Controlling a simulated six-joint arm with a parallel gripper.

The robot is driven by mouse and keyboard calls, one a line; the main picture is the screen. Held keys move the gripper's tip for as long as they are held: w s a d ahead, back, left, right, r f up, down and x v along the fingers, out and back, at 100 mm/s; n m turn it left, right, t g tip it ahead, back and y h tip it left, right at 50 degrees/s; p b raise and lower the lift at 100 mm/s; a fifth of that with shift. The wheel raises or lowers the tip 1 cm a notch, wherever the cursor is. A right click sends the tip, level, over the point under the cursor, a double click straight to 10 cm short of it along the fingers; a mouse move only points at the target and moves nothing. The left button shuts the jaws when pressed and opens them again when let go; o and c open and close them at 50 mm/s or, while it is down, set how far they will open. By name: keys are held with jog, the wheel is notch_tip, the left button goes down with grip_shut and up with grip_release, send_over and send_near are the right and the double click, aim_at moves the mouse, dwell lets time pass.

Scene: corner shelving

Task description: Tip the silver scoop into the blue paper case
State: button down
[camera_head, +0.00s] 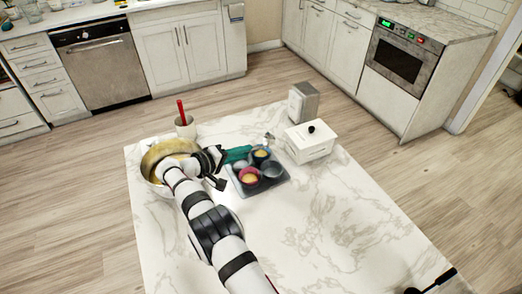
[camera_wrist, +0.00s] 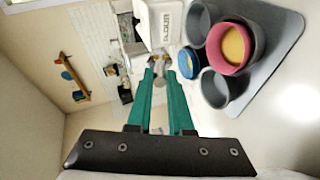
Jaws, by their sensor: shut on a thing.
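My gripper (camera_wrist: 160,68) has long green fingers and is shut on the silver scoop (camera_wrist: 160,79), of which only a small part shows beyond the fingertips. In the head view the gripper (camera_head: 249,150) reaches over the far left of the muffin tray, and a small silver piece, apparently the scoop (camera_head: 268,137), shows past its tips. The blue paper case (camera_head: 261,154) sits in the tray's far part, close to the fingertips. In the wrist view the blue case (camera_wrist: 190,63) is just right of the fingertips, with yellow inside. The scoop's tilt and contents cannot be told.
The grey tray (camera_head: 280,184) also holds a pink case (camera_head: 249,178) with yellow inside and grey cups (camera_head: 273,170). A bowl (camera_head: 149,160) of yellow mix stands left, beside a cup (camera_head: 186,130) with a red utensil. A white flour box (camera_head: 309,143) stands right. The marble front is clear.

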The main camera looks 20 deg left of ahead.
jog(key=shift+s+a+f+t+h, duration=0.15)
jog(key=shift+a+f+t+h, duration=0.1)
jog(key=shift+f+t+h, duration=0.05)
jog(key=shift+a, duration=0.1)
dwell(0.8)
dwell(0.5)
jog(key=shift+r, duration=0.3)
jog(key=w+d+r+m+g+y, duration=0.3)
jog(key=w+d+r+g+y, duration=0.2)
jog(key=d+g+y, duration=0.2)
jog(key=shift+d+r+m+y, duration=0.2)
jog(key=shift+d+m+y, duration=0.2)
jog(key=shift+d+y, duration=0.85)
jog(key=shift+w+a, duration=0.1)
